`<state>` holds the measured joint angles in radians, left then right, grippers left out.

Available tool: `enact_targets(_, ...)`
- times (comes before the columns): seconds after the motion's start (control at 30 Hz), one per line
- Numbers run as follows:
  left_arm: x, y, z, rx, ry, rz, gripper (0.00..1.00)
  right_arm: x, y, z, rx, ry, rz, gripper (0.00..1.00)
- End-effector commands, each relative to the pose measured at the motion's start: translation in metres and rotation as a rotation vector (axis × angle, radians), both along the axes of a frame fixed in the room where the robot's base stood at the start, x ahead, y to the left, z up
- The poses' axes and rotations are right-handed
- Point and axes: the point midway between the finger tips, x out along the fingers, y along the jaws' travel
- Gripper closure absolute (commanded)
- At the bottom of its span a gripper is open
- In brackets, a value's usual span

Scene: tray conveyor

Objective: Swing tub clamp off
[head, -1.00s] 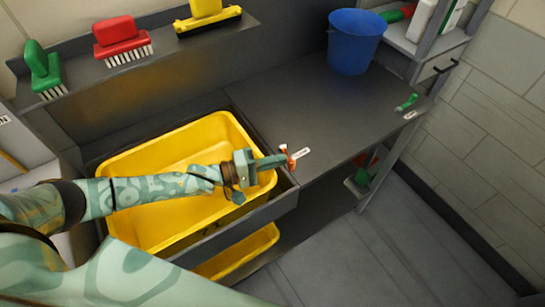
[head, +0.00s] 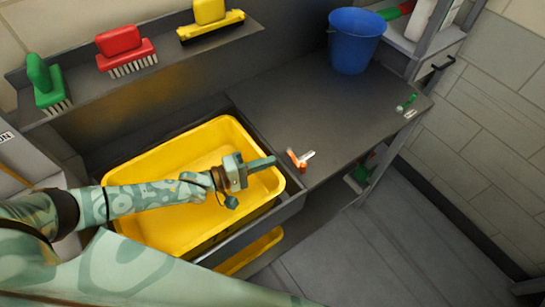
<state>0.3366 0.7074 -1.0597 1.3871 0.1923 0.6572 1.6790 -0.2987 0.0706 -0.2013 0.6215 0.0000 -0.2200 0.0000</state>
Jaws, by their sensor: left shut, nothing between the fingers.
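The tub clamp (head: 297,159) is a small orange piece with a pale lever, at the right rim of the tub on the counter's edge. The yellow tub (head: 130,172) sits in a dark recess in the counter. My left gripper (head: 262,163) is over the tub's right side, shut and empty, its fingertips pointing at the clamp with a small gap between them. My arm covers part of the tub's inside. My right gripper is out of view.
A blue bucket (head: 354,42) stands at the back of the counter. A green clip-like item (head: 406,103) lies near its right edge. A second yellow tub (head: 252,252) is below. The counter's middle is clear.

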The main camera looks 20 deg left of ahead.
Motion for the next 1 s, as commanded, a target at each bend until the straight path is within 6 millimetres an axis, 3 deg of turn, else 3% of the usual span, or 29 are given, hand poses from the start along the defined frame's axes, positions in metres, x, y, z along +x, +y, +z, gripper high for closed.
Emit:
enact_targets(0.1,-0.015,0.013,0.0,0.0,0.003,-0.001,1.0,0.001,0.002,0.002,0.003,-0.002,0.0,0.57)
enact_targets(0.43,-0.053,0.052,0.001,-0.001,0.002,-0.001,1.0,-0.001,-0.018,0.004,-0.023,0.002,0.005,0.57)
enact_targets(0.57,-0.06,0.058,-0.005,-0.003,0.004,-0.001,1.0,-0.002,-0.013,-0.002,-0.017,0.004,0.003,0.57)
enact_targets(0.63,-0.045,0.064,-0.011,-0.006,-0.037,0.021,1.0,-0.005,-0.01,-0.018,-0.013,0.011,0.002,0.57)
enact_targets(0.7,-0.025,0.07,-0.007,0.065,-0.201,0.003,1.0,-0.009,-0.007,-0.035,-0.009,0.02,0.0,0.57)
enact_targets(0.8,-0.011,0.078,0.004,0.262,-0.541,-0.066,1.0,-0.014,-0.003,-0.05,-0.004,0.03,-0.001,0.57)
enact_targets(1.0,-0.015,0.088,0.009,0.655,-1.133,-0.248,1.0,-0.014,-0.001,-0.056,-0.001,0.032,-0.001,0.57)
